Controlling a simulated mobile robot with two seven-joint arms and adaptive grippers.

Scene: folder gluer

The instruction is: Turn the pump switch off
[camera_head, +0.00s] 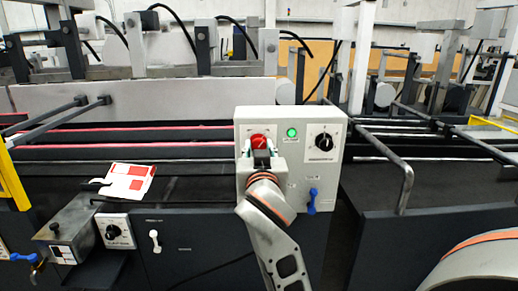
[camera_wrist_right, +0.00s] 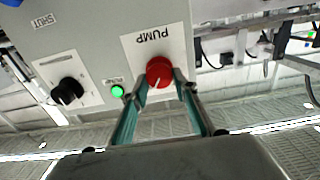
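The pump switch is a red round knob with a white mark (camera_head: 258,141) on the upper left of a light grey control box (camera_head: 300,118). In the right wrist view, which shows the box upside down, the knob (camera_wrist_right: 159,70) sits on a white plate labelled PUMP (camera_wrist_right: 140,44). My right gripper (camera_head: 261,155) is in front of the knob, hiding its lower part in the head view. Its fingers (camera_wrist_right: 163,84) stand apart, one on either side of the knob. Whether they touch it is unclear. My left gripper is out of view.
A lit green lamp (camera_head: 292,132) and a black rotary switch (camera_head: 324,141) share the box. A blue lever (camera_head: 312,200) hangs low on its right. A red-and-white carton blank (camera_head: 128,183) lies on the machine at left. A bent grey bar (camera_head: 406,185) stands out at right.

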